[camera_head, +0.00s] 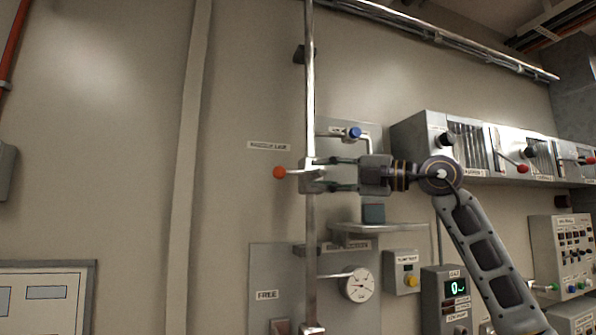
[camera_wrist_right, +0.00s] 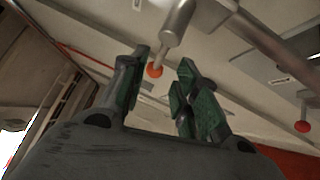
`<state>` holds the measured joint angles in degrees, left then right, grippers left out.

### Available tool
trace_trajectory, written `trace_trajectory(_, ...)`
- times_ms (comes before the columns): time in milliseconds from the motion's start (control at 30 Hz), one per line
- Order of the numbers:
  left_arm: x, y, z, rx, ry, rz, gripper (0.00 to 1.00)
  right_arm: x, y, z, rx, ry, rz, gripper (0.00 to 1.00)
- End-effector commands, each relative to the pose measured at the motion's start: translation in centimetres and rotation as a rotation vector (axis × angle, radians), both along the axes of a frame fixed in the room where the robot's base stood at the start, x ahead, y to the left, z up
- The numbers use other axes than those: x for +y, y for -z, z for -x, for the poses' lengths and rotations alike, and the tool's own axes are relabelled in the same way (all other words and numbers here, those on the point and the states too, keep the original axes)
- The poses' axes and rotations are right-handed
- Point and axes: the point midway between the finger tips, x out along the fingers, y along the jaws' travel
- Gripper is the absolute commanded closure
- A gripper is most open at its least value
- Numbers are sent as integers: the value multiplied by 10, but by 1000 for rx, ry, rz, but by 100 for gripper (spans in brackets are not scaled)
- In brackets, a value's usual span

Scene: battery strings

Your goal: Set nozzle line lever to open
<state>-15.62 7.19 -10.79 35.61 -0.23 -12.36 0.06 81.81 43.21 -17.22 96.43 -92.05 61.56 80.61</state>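The nozzle line lever, with an orange ball knob (camera_head: 279,172), sticks out to the left from a valve on the vertical pipe (camera_head: 310,95), below a label (camera_head: 269,146) that seems to read "NOZZLE LINE". My right gripper (camera_head: 308,175) reaches in from the right, its two fingers apart at the valve's height. In the right wrist view the fingers (camera_wrist_right: 165,60) are open, and the orange knob (camera_wrist_right: 154,70) shows in the gap between them. I see no grip on the lever; whether a finger touches it, I cannot tell. My left gripper is not in view.
A blue-knobbed small valve (camera_head: 354,133) sits just above my right gripper. A shelf (camera_head: 378,228), a round gauge (camera_head: 357,284) and a box with a yellow button (camera_head: 403,272) are below. A panel with red-knobbed levers (camera_head: 522,168) is at right.

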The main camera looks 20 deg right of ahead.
Motion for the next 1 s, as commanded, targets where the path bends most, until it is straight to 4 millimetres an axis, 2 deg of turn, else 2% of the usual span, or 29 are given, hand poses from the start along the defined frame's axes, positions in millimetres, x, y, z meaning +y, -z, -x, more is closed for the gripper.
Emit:
trace_trajectory(300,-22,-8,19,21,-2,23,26,31,-6,-28,1,-2,0,69)
trace_trajectory(500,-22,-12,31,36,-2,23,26,45,-7,-41,0,-2,-1,69)
trace_trajectory(1000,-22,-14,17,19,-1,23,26,52,-7,-48,0,0,0,69)
